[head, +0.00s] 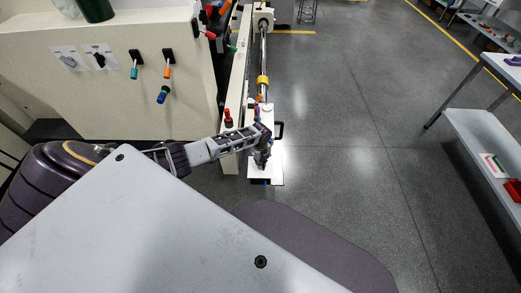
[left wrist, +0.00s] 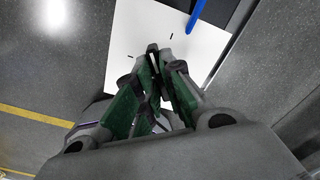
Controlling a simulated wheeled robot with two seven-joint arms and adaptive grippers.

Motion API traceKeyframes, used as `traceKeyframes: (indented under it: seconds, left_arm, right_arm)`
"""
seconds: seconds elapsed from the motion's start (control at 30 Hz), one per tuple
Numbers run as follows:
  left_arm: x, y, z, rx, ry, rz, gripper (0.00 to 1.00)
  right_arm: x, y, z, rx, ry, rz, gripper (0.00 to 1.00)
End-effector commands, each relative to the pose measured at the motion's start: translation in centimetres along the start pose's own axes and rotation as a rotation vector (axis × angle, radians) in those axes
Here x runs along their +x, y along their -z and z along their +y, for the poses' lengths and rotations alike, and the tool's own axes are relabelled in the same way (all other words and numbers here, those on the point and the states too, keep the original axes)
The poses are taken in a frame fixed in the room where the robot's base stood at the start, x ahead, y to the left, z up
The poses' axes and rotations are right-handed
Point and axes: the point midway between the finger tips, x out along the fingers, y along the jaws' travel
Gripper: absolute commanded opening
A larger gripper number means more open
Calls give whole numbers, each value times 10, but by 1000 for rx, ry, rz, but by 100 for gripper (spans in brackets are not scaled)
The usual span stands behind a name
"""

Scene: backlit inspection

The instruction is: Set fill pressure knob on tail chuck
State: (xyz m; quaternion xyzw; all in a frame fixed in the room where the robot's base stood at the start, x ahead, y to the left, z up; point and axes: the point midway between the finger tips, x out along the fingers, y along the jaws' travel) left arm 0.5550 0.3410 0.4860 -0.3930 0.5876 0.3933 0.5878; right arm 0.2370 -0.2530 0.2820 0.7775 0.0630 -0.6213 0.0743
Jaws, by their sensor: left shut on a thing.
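My left gripper (head: 262,162) reaches in from the left to a white panel (head: 275,172) at the near end of the tail chuck unit. In the left wrist view, the green-padded fingers of this gripper (left wrist: 155,58) are drawn together over the white panel (left wrist: 130,30), which carries short black tick marks. The fingers are shut on the fill pressure knob, which they hide almost wholly, so its pointer setting cannot be read. My right gripper is not in view.
A beige cabinet (head: 100,100) with switches and coloured levers stands at left. A yellow collar (head: 262,82) sits on the rod beyond. Shelved tables (head: 490,140) stand at right; the grey floor between is clear.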

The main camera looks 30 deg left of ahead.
Motion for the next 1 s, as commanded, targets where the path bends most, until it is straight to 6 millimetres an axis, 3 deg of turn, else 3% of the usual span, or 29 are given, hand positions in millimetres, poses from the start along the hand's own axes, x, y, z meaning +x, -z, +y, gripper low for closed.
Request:
traceKeyframes:
  seconds: [0.33,0.7,1.0]
  left_arm:
    - [0,0,-1,292,2,1,0]
    - [0,1,-1,548,1,1,0]
    - [0,1,0,638,0,2,0]
  right_arm:
    - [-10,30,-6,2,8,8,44]
    - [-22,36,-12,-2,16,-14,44]
    - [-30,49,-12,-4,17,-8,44]
